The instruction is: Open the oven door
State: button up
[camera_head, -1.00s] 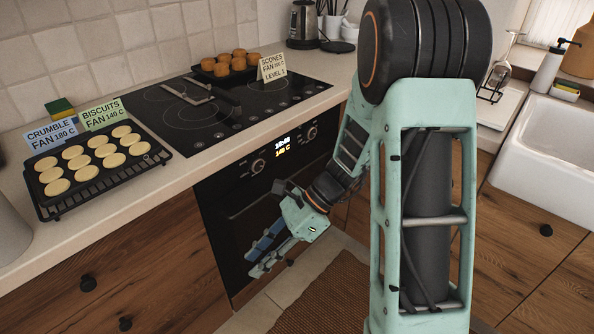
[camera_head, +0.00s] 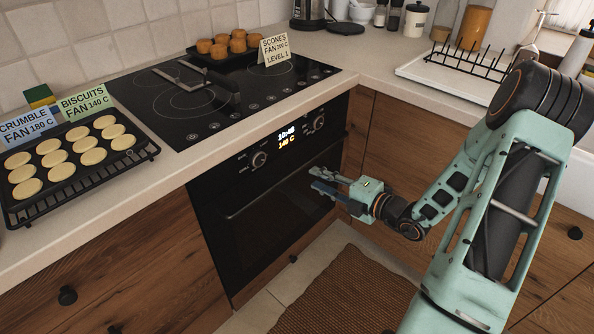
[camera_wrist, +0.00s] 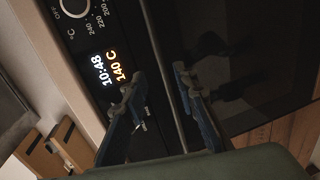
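The oven (camera_head: 265,205) is built in under the counter, with a dark glass door (camera_head: 250,240) that is shut. A thin bar handle (camera_head: 245,207) runs across the top of the door, below the knobs and lit display. My gripper (camera_head: 313,178) is at the right part of the handle, reaching in from the right. In the wrist view my gripper (camera_wrist: 158,85) is open, with one blue-padded finger on each side of the handle bar (camera_wrist: 167,75). The bar passes between the fingers; I cannot tell if either touches it.
A rack of biscuits (camera_head: 140,155) sits on the counter at left, and a tray of scones (camera_head: 188,50) behind the hob (camera_head: 185,100). Wooden cabinets (camera_head: 390,150) flank the oven. A brown mat (camera_head: 350,295) lies on the floor in front.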

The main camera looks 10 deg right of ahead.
aim_at(297, 169)
jog(key=b+x, duration=0.1)
jog(key=x, duration=0.7)
jog(key=shift+w+a+f+b, duration=0.1)
jog(key=shift+w+a+b, duration=0.2)
jog(key=shift+b, duration=0.1)
jog(key=shift+c, duration=0.6)
grip_shut()
